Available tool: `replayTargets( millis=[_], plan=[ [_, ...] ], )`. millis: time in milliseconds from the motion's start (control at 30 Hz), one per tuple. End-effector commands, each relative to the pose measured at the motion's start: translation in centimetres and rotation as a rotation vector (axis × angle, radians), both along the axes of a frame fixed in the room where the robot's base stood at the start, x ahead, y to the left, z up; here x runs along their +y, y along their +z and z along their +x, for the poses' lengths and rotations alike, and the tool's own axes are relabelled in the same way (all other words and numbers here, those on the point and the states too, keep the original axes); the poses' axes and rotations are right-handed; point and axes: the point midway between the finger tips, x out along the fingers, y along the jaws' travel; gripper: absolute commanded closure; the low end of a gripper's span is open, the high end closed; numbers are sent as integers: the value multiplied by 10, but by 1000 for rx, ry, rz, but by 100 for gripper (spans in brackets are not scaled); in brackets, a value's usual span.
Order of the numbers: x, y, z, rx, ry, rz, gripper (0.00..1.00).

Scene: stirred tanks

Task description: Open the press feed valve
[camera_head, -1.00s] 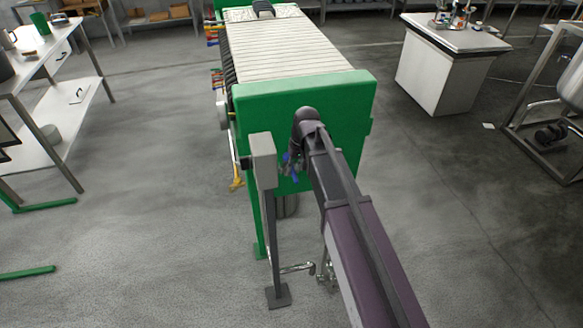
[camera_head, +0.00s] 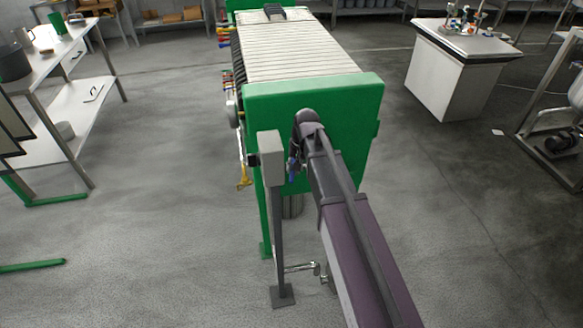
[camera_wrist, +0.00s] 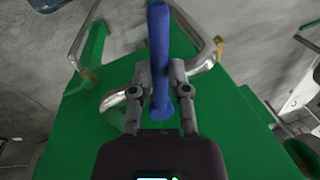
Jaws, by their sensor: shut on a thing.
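The press feed valve's long blue handle (camera_wrist: 159,45) runs up and down in the middle of the wrist view. My gripper (camera_wrist: 160,88) is shut on the handle, one finger on each side of it. A bent steel pipe shows on both sides behind the fingers (camera_wrist: 207,58); the valve body is hidden. In the head view a bit of the blue handle (camera_head: 292,167) shows left of my arm, in front of the press's green end plate (camera_head: 345,100). My gripper is mostly hidden there by my arm.
A grey box on a post (camera_head: 269,145) stands close to the left of my arm. The filter press (camera_head: 300,55) extends behind the green plate. A white bench (camera_head: 50,60) is at left and a white cabinet (camera_head: 455,70) at back right. Floor is open on both sides.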

Motion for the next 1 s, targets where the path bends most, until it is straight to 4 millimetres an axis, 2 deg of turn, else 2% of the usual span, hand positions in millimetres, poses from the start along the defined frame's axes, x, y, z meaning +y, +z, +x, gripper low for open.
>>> replayTargets(
  millis=[200, 233, 300, 333, 600, 667, 800, 1000],
  plan=[
    [-4, 0, 0, 2, -4, 7, 100],
    [-5, 0, 1, 2, -5, 7, 71],
    [-7, 0, 1, 1, -7, 6, 51],
    [-7, 0, 1, 2, -8, 6, 44],
    [-10, 0, 1, 2, -12, 4, 44],
    [-10, 0, 1, 1, -12, 4, 58],
    [-12, 3, 1, 6, -30, 10, 100],
    [-22, 12, -1, 32, -138, 45, 100]
  ],
)
